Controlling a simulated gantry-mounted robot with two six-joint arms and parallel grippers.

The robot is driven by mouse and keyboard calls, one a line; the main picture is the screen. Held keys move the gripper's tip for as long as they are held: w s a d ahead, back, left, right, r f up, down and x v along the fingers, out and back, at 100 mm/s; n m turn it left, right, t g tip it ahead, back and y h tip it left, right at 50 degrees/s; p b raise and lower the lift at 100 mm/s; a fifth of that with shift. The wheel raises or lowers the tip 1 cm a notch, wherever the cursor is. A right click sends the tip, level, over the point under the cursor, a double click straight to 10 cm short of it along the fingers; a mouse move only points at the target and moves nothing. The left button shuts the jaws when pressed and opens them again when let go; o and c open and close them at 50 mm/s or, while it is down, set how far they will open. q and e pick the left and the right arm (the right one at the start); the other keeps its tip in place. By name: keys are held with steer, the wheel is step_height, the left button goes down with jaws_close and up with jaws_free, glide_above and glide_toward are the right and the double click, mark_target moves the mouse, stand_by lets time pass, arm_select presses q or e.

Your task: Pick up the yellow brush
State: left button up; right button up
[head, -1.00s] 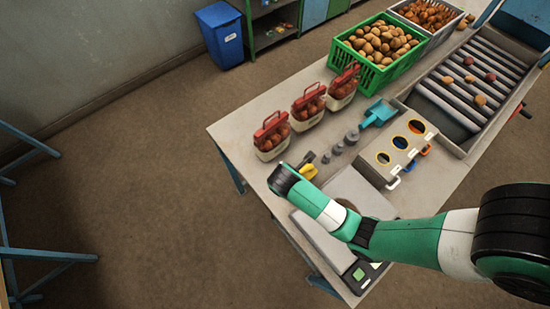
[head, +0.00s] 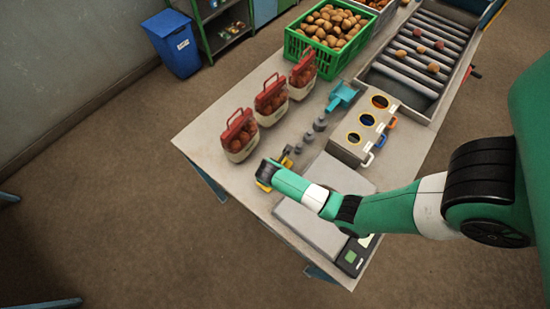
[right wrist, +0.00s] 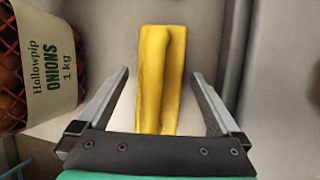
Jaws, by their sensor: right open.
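The yellow brush (right wrist: 160,75) lies on the table, lengthwise between the fingers in the right wrist view. Its surface is ridged and only this yellow part shows there. My right gripper (right wrist: 160,74) is open, one finger on each side of the brush, with gaps on both sides. In the head view my right gripper (head: 265,174) is over the table's near left part and hides much of the brush; a yellow and dark bit (head: 287,159) shows beside it. My left gripper is in neither view.
A bag of onions (right wrist: 40,70) stands close left of the right gripper; several such bags (head: 238,138) line the table edge. Grey weights (head: 309,137), a teal scoop (head: 341,95), a box with round holes (head: 349,143) and a scale (head: 309,228) are nearby.

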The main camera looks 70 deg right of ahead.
steer(key=shift+x, duration=1.05)
steer(key=c, duration=1.3)
steer(key=shift+c, duration=0.2)
steer(key=shift+r, duration=0.15)
step_height(320, 180, up, 3)
steer(key=shift+r+p, duration=0.1)
steer(key=shift+p, duration=0.3)
steer(key=s+r+p, duration=0.1)
steer(key=s+r, duration=0.2)
steer(key=s, duration=0.1)
steer(key=s+a+r+p, duration=0.1)
steer(key=s+r, duration=0.2)
steer(key=s, duration=0.2)
steer(key=s+r+p, duration=0.1)
steer(key=s+r, duration=0.2)
steer(key=s, duration=0.2)
steer(key=shift+a+r, duration=0.3)
